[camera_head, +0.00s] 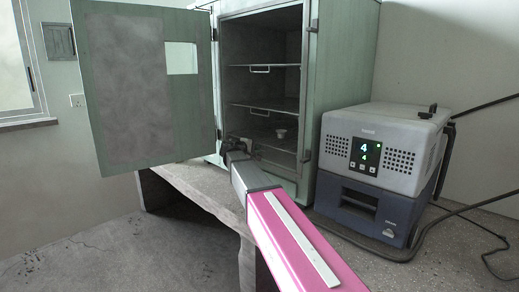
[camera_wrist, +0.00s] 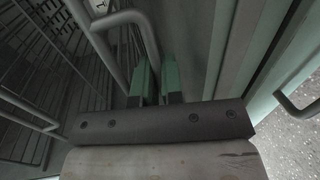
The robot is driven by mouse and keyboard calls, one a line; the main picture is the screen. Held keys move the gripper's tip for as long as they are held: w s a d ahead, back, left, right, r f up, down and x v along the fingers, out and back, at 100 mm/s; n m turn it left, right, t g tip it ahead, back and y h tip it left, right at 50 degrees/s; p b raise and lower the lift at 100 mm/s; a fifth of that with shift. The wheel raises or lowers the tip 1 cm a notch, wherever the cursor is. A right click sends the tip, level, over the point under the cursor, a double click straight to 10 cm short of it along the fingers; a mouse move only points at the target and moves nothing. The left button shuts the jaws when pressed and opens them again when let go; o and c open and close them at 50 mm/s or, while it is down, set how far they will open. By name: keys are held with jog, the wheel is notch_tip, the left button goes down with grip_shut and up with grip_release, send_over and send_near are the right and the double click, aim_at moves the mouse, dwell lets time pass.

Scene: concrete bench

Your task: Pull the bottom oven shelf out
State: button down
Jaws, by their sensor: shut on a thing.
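The green oven (camera_head: 345,50) stands on the bench with its door (camera_head: 150,85) swung open to the left. The bottom shelf (camera_head: 276,143) lies low inside the oven. My gripper (camera_head: 238,146) is at the front of this shelf, at the oven mouth. In the wrist view my gripper (camera_wrist: 156,80) has its green-tipped fingers on either side of a bent grey handle (camera_wrist: 130,17) and is shut on it. Wire shelf bars (camera_wrist: 50,75) show to the left of the handle. The shelf's front edge is partly hidden by my gripper in the head view.
Two higher shelves with handles, the upper (camera_head: 260,68) and the middle (camera_head: 260,111), sit above. A grey-and-blue boxy device (camera_head: 385,150) with cables stands close at the right on the bench (camera_head: 185,178).

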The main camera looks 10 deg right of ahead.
jog(key=f+v, duration=0.2)
jog(key=v, duration=0.9)
jog(key=f+v, duration=0.2)
jog(key=v, duration=0.9)
jog(key=shift+s+a+f, duration=0.2)
jog(key=shift+s+a, duration=0.25)
jog(key=c, duration=1.6)
grip_release()
jog(key=shift+a, duration=0.1)
jog(key=v, duration=1)
jog(key=shift+s+a, duration=0.25)
jog(key=shift+r, duration=0.1)
